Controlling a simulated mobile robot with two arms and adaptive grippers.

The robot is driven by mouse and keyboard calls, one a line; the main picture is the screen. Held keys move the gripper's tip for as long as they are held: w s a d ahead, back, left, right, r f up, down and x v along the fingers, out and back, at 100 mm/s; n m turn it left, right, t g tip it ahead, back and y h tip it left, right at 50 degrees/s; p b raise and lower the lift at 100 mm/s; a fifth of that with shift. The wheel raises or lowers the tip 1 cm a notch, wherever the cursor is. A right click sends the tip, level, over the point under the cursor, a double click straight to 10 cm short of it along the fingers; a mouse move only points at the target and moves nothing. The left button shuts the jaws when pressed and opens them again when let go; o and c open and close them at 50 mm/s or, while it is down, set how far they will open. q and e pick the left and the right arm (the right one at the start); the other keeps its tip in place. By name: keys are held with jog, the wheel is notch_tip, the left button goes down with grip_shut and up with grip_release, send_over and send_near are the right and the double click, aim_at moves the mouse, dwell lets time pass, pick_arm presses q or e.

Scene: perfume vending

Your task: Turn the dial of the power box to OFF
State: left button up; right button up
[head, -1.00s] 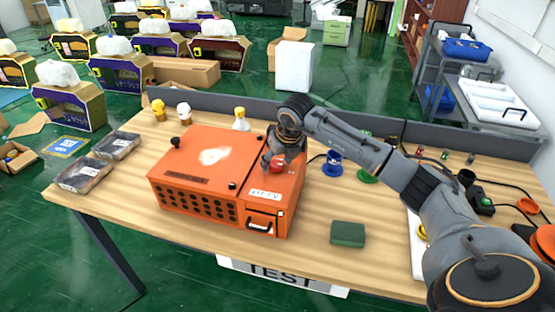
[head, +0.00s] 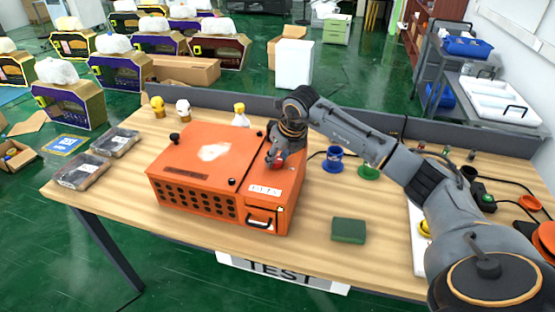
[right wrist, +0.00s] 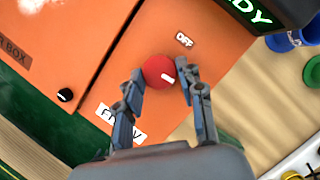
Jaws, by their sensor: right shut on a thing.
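The power box (head: 205,165) is an orange case on the table. Its red dial (right wrist: 158,70) is on the right part of its top, and a bit of it shows in the head view (head: 279,163). My right gripper (right wrist: 161,77) has one finger on each side of the dial and is shut on it. It also shows in the head view (head: 274,157). The dial's white mark is at its lower right in the wrist view, near the right finger. The OFF label (right wrist: 184,40) is above and right of the dial. My left gripper is out of view.
A green block (head: 348,230) lies right of the box. Blue (head: 333,160) and green (head: 368,172) round items stand behind it. Dark packages (head: 80,172) lie at the left. In the wrist view, a dark display (right wrist: 250,14) shows green letters. The table front is mostly clear.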

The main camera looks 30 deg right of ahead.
jog(key=n+b, duration=0.1)
jog(key=n+y, duration=0.1)
jog(key=shift+d+f+n+b, duration=0.15)
jog(key=shift+n+b, duration=0.15)
jog(key=shift+b, duration=0.05)
jog(key=n+y+b, duration=0.1)
jog(key=n, duration=0.2)
jog(key=shift+w+d+n+g, duration=0.1)
jog(key=shift+n+g, duration=0.2)
jog(key=shift+g, duration=0.1)
jog(key=n+y, duration=0.1)
jog(key=n, duration=0.1)
jog(key=n+g+b, duration=0.1)
jog(key=n, duration=0.2)
jog(key=shift+w+d+r+g+y, duration=0.1)
jog(key=shift+w+r+g+y, duration=0.1)
jog(key=shift+g+y, duration=0.15)
jog(key=n+g, duration=0.1)
jog(key=n, duration=0.4)
jog(key=shift+w+d+g+y+b, duration=0.1)
jog(key=shift+w+g+y+b, duration=0.05)
jog(key=shift+g+y+b, duration=0.2)
jog(key=o, duration=1.2)
jog(key=shift+c, duration=0.2)
jog(key=v, duration=1.2)
